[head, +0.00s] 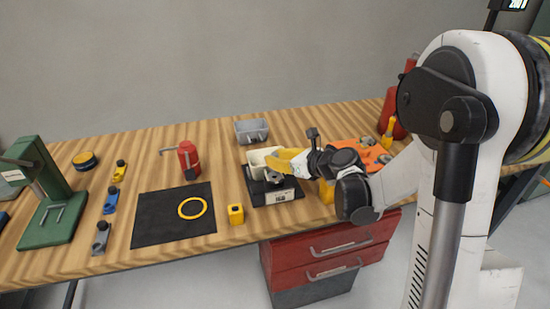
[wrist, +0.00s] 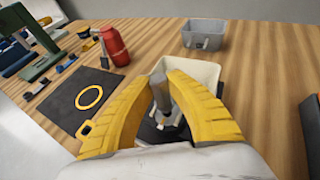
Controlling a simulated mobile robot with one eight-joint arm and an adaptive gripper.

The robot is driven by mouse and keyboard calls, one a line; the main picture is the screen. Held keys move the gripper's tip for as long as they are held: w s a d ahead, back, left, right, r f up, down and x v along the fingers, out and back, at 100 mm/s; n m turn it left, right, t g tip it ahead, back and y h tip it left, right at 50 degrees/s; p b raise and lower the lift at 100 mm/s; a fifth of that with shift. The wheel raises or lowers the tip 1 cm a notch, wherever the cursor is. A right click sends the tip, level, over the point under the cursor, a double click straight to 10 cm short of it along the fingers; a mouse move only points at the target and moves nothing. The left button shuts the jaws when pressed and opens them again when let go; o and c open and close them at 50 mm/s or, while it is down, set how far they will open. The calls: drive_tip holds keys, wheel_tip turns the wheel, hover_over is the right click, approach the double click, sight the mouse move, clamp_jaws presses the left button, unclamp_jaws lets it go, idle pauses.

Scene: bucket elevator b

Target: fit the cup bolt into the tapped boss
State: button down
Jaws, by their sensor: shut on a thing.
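My gripper (wrist: 166,82) has its yellow fingers closed around a grey, elongated piece, which I take to be the cup bolt (wrist: 160,96). In the head view my gripper (head: 280,163) reaches in from the right, over a black base (head: 262,197) with a white label. A pale cup (wrist: 197,70) stands behind the fingers, and it also shows in the head view (head: 258,156). The bolt's lower end is near a metal part low between the fingers. I cannot tell whether they touch, and the tapped boss is not clearly visible.
A grey bin (head: 251,131) stands behind the cup. A red can (head: 188,158), a black mat (head: 160,222) with a yellow ring (head: 192,208), a yellow block (head: 236,214) and a green press (head: 56,214) lie to the left. An orange tray (head: 355,150) is right, beside my arm.

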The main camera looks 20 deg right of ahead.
drive_tip(key=shift+f+b, duration=1.35)
drive_tip(key=shift+f, duration=0.2)
drive_tip(key=c, duration=1.3)
unclamp_jaws()
drive_tip(key=shift+r, duration=0.1)
drive_tip(key=shift+c, duration=0.2)
drive_tip(key=shift+s+d, duration=0.1)
drive_tip(key=v, duration=1.2)
